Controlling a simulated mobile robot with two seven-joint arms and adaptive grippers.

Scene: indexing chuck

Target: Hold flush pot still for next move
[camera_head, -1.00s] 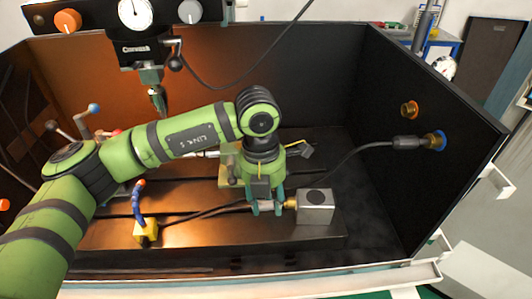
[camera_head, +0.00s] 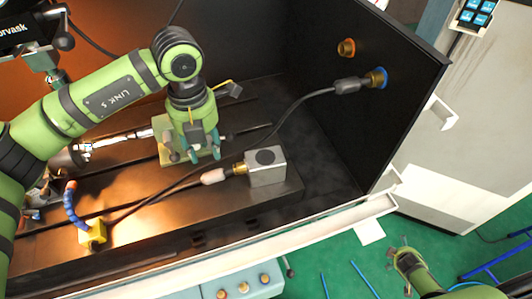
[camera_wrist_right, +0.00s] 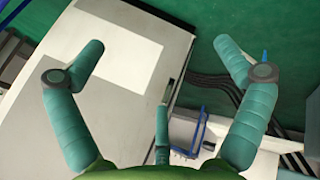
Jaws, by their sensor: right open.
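The grey metal box with a dark round spot on top, which looks like the flush pot (camera_head: 266,170), sits upright on the dark bench. A brass fitting on its left side joins a pale connector (camera_head: 214,176) on a black cable. My left gripper (camera_head: 204,157) points down just behind and above this connector, with its teal fingers apart and nothing clearly between them. It does not appear to touch the box. My right gripper (camera_head: 402,252) is far off at the lower right, outside the enclosure. In the right wrist view its fingers (camera_wrist_right: 158,48) are spread wide and empty.
A blue flexible nozzle on a yellow block (camera_head: 93,232) stands left on the bench. A black cable runs to a blue-ringed port (camera_head: 378,78) on the dark wall. A pale front rail (camera_head: 300,230) edges the enclosure. Green floor (camera_head: 330,262) lies beyond it.

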